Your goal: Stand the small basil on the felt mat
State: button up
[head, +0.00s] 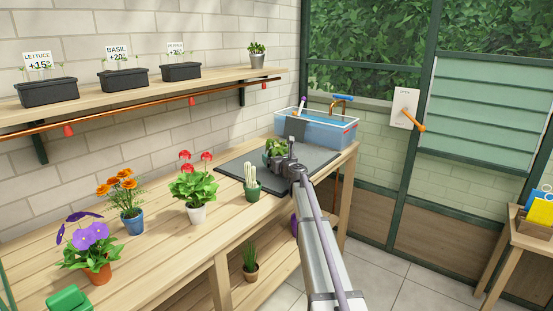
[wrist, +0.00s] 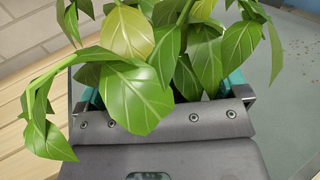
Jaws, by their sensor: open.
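The small basil (head: 274,146), a leafy green plant, is at the grey felt mat (head: 232,168), toward its back. In the wrist view its broad leaves (wrist: 137,95) fill the space in front of my gripper and hang over it. My gripper (head: 277,160) is right at the plant. In the wrist view my open gripper (wrist: 165,92) has one teal finger on each side of the foliage. The leaves and my gripper hide most of the pot, so I cannot tell whether its base rests on the mat or whether the fingers touch it.
A potted cactus (head: 252,183) stands by the mat's near edge. A clear water tub (head: 330,130) is behind the mat. Red (head: 195,190), orange (head: 125,195) and purple (head: 90,245) flowers stand along the bench to the left. A shelf (head: 150,92) with planters runs above.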

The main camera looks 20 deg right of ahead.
jog(key=shift+r, duration=0.25)
jog(key=s, duration=1.2)
jog(key=shift+d, duration=0.15)
jog(key=shift+f, duration=0.1)
